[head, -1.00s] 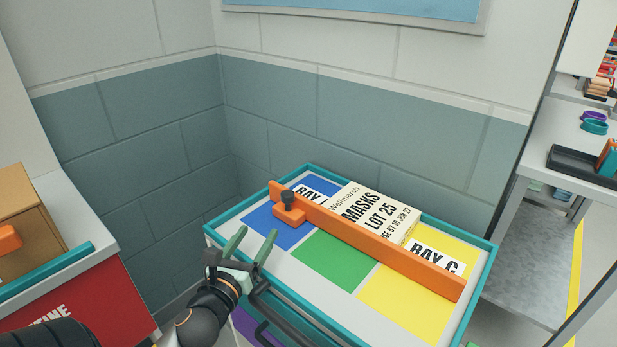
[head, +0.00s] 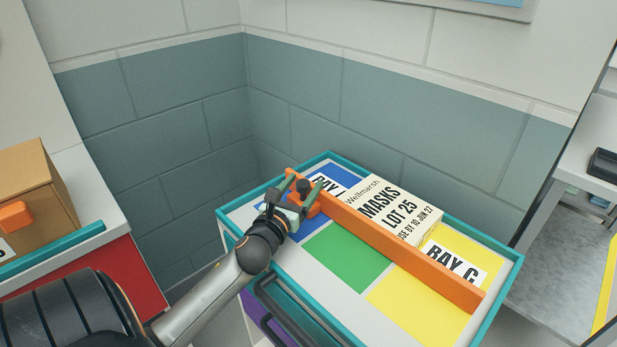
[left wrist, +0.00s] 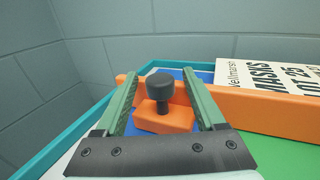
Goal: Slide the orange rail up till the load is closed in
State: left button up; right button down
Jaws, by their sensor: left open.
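The orange rail (head: 400,250) lies across the trolley top (head: 514,262), over blue, green and yellow fields. Its far left end carries an orange block with a dark knob (head: 304,186), which also shows in the left wrist view (left wrist: 160,87). The load, a cream box marked MASKS LOT 25 (head: 392,208), lies behind the rail, close to it. My left gripper (head: 300,186) is open, its green fingers on either side of the knob; I cannot tell whether they touch it. My right gripper is not in view.
The trolley's teal rim (head: 245,208) runs round the top, with a tiled wall (head: 300,105) behind. A cardboard box (head: 35,180) stands on a red-fronted unit at the left. A grey bench (head: 570,165) is at the right.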

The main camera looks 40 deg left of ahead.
pick_arm(q)
jog(key=shift+x, duration=1.8)
grip_shut()
jog(key=shift+s, duration=0.1)
